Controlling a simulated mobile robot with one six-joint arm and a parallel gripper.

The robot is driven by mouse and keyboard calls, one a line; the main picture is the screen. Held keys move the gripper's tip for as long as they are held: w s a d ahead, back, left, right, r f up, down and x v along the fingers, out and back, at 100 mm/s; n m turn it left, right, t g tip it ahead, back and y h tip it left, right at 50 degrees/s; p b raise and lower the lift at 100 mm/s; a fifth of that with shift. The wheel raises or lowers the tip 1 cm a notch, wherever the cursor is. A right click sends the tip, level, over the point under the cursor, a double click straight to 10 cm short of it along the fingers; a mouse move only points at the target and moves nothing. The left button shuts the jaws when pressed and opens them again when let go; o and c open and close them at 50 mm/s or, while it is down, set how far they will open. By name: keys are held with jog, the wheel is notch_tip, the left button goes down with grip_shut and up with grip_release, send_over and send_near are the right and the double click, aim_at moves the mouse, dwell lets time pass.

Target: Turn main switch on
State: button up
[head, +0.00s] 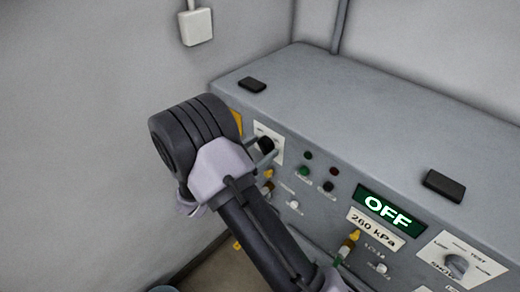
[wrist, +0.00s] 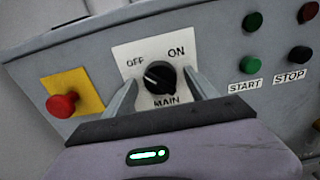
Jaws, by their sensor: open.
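The main switch is a round black knob (wrist: 160,77) on a white plate marked OFF, ON and MAIN. A pale mark on the knob appears to point up and left, toward OFF. In the head view the knob (head: 266,144) shows just past my fingertips. My gripper (wrist: 161,82) is open, with one grey finger on each side of the knob. Its fingers (head: 263,152) also show in the head view, against the panel front. I cannot tell whether either finger touches the knob.
A red button (wrist: 62,105) on a yellow plate sits left of the switch. Green START (wrist: 250,64) and black STOP (wrist: 299,54) buttons sit to the right. The panel display (head: 389,211) reads OFF, above a 260 kPa label (head: 375,229). A selector knob (head: 456,266) is further right.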

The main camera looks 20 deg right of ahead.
jog(key=c, duration=1.4)
jog(key=shift+o, duration=0.2)
jog(key=shift+m, duration=0.3)
jog(key=m+b, duration=1.4)
jog(key=m, duration=0.3)
jog(key=shift+f, duration=0.1)
jog(key=shift+m, duration=0.3)
jog(key=o, duration=1.4)
jog(key=shift+c, duration=0.2)
